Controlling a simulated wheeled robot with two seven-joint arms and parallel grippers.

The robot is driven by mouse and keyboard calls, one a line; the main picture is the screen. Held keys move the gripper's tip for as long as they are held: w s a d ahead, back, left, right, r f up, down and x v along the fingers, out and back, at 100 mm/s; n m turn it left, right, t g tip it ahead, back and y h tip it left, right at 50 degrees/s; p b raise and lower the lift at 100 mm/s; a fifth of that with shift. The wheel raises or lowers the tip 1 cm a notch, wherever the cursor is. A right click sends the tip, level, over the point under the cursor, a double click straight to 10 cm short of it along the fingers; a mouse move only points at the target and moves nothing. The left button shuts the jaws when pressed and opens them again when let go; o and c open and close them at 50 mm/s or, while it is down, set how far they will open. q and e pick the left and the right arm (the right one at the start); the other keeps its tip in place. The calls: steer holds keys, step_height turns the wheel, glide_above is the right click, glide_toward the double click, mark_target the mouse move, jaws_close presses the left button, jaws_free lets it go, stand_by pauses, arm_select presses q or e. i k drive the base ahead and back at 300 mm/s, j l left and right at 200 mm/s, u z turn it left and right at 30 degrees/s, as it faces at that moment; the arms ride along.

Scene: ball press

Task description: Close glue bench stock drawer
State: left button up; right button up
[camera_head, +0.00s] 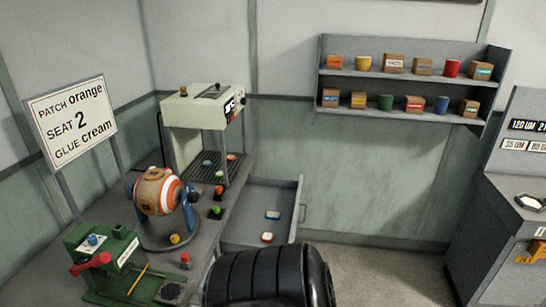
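The grey stock drawer (245,229) stands pulled open to the right from the glue bench (223,217). Its front panel (297,207) faces right, with a handle on it.
A black ribbed shape (270,278), perhaps part of me, covers the bottom centre, just below the drawer. The bench holds a cream press (207,110), a striped ball (158,191) and a green fixture (100,260). Floor right of the drawer looks clear up to a grey cabinet (490,250).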

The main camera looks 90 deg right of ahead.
mark_target(246, 224)
steer(key=z, duration=1.85)
